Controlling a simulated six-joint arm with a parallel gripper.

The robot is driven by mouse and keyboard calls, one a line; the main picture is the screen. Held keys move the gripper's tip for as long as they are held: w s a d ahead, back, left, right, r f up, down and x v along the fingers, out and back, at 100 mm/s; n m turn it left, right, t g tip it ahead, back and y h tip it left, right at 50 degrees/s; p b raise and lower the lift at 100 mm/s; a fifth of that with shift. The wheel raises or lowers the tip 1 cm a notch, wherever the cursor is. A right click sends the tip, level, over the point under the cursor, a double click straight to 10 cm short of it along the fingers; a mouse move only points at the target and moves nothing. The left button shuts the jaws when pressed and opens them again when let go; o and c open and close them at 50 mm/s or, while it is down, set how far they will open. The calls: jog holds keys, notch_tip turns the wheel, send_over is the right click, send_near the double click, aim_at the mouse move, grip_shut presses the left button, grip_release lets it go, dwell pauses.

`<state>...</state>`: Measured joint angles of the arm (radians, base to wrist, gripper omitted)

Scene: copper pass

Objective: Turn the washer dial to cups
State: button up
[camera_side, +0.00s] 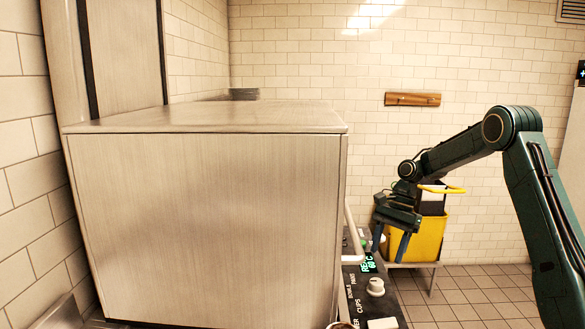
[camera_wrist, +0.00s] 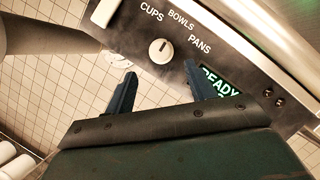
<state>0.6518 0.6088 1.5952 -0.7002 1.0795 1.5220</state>
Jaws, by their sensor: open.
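The washer dial (camera_wrist: 161,51) is a round, pale knob on the dark control panel (camera_wrist: 215,38). In the wrist view, its small dark mark seems to point up and right, toward BOWLS, between the printed words CUPS and PANS. The dial also shows in the side view (camera_side: 376,287), low on the panel. My gripper (camera_wrist: 160,72) is open and empty, its two dark fingers spread on either side below the dial in the wrist view. In the side view, my gripper (camera_side: 388,254) hangs above the dial, apart from it.
A green-lit display (camera_side: 369,263) sits beside the dial. The steel washer (camera_side: 205,220) fills the left, with a pale bar handle (camera_side: 353,238) near the panel. A yellow bin (camera_side: 430,238) stands behind my gripper. A pale block (camera_side: 383,323) sits below the dial.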

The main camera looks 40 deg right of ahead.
aim_at(376, 281)
jog(key=x, duration=0.8)
jog(key=shift+a, duration=0.1)
jog(key=shift+c, duration=0.4)
jog(key=c, duration=0.9)
jog(key=shift+w+n+g, duration=0.15)
jog(key=shift+n+g, duration=0.75)
jog(key=shift+n, duration=1.4)
